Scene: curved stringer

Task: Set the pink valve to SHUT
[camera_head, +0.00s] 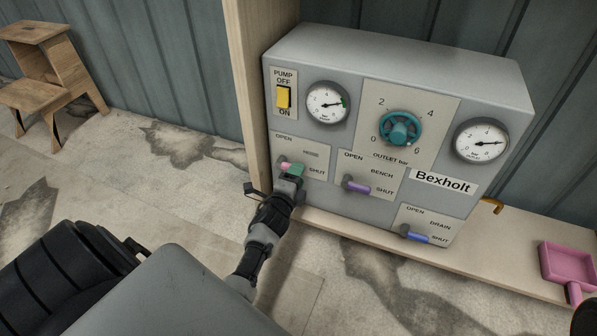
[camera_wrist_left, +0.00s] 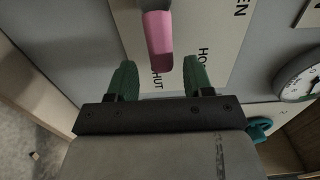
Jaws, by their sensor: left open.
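The pink valve handle (camera_head: 284,165) is on the left of the grey panel, on the plate with OPEN at top left and SHUT at lower right. It points right, toward SHUT. In the left wrist view the pink handle (camera_wrist_left: 159,45) runs down from its grey hub, and its end partly covers the word SHUT. My left gripper (camera_head: 297,170) is at the handle's end and partly hides it. In the wrist view its green fingers (camera_wrist_left: 160,64) are open, one on each side of the handle's end, with visible gaps. My right gripper is not clearly seen.
The panel (camera_head: 330,200) also carries a yellow pump switch (camera_head: 283,97), a teal outlet wheel (camera_head: 400,129), a purple bench valve (camera_head: 356,186) and a blue drain valve (camera_head: 414,233), both pointing toward SHUT. A pink scoop (camera_head: 568,262) lies right. A wooden step stool (camera_head: 45,75) stands left.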

